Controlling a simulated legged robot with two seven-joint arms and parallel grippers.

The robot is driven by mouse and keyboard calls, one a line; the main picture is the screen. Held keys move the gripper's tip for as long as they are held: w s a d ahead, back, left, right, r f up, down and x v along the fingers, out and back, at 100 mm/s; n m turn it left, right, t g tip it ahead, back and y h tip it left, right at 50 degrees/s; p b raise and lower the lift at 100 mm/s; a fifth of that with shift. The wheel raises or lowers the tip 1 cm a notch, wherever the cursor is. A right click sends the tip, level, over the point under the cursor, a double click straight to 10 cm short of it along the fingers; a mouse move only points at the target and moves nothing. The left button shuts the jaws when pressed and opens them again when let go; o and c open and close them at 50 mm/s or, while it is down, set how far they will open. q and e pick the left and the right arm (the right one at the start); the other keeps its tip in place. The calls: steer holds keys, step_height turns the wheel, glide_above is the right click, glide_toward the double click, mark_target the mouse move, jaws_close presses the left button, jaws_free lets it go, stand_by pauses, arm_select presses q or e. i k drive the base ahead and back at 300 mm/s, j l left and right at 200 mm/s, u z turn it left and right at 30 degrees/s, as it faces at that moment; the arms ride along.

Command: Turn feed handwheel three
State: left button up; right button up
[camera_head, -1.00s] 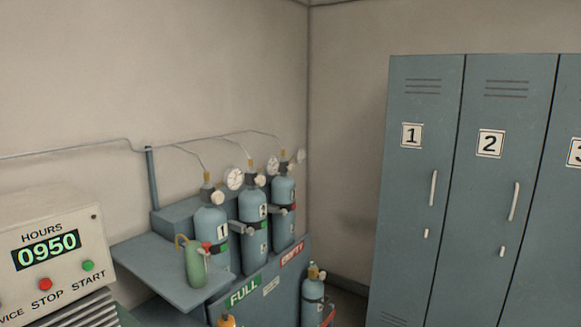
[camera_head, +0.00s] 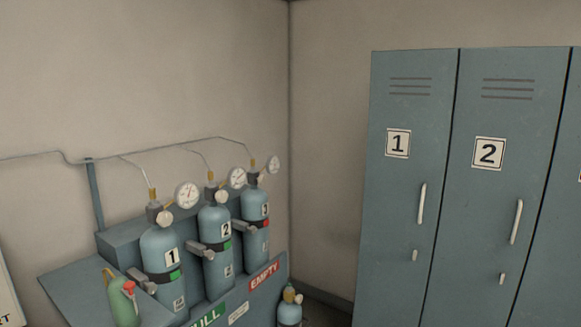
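Three blue-grey cylinders stand in a row on a rack at lower left in the head view. Cylinder three (camera_head: 255,214) is the farthest, with a red band under its number. Its pale round handwheel (camera_head: 252,178) sits at the valve on top, with a gauge (camera_head: 273,164) beside it. Neither of my grippers is in view.
A small green cylinder (camera_head: 122,309) with a red fitting stands on the shelf (camera_head: 75,290) at left. Another blue cylinder (camera_head: 290,312) stands low by the rack's right end. Grey lockers (camera_head: 395,230) fill the right side. A bare wall corner lies between.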

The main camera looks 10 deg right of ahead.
mark_target(263, 179)
steer(key=i+l, duration=0.35)
steer(key=l, duration=0.15)
steer(key=i+l, duration=0.35)
steer(key=l, duration=0.2)
